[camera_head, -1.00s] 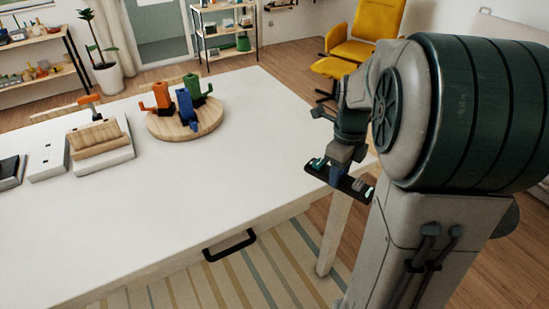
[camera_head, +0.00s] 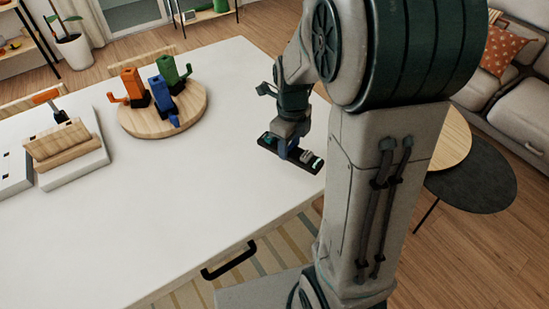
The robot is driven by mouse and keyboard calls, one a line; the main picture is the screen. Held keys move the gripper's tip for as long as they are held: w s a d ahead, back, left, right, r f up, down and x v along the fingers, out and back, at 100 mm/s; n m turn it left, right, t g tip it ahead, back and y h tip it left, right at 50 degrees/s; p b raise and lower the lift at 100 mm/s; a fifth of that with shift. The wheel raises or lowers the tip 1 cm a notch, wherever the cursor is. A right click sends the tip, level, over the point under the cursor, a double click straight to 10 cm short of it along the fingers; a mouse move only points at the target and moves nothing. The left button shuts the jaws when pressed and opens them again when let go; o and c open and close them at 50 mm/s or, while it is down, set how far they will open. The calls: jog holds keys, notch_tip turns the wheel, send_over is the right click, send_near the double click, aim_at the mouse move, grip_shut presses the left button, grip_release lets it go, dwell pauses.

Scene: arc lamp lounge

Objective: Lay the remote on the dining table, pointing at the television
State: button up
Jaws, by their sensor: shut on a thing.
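My gripper (camera_head: 290,150) hangs at the end of my arm, fingers down, at the right side of the white dining table (camera_head: 190,215). It is shut on a slim dark bar, which looks like the remote (camera_head: 301,164). The bar is roughly level and slants down to the right in the picture. It appears above the table top near the right edge; I cannot tell whether it touches. The gripper hides part of it, and its pointing end cannot be made out. No television is in view.
A round wooden board (camera_head: 191,112) with orange, green and blue objects stands on the table. A wooden block on a white base (camera_head: 75,165) is at the left. The table's front middle is clear. A dark round side table (camera_head: 470,175) and grey sofa (camera_head: 520,100) are at the right.

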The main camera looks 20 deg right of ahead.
jog(key=a+f, duration=0.2)
jog(key=a, duration=0.1)
jog(key=shift+w+a, duration=0.2)
jog(key=shift+a, duration=0.1)
jog(key=shift+f+p, duration=0.4)
jog(key=shift+f, duration=1.7)
jog(key=shift+f, duration=0.15)
jog(key=o, duration=1.1)
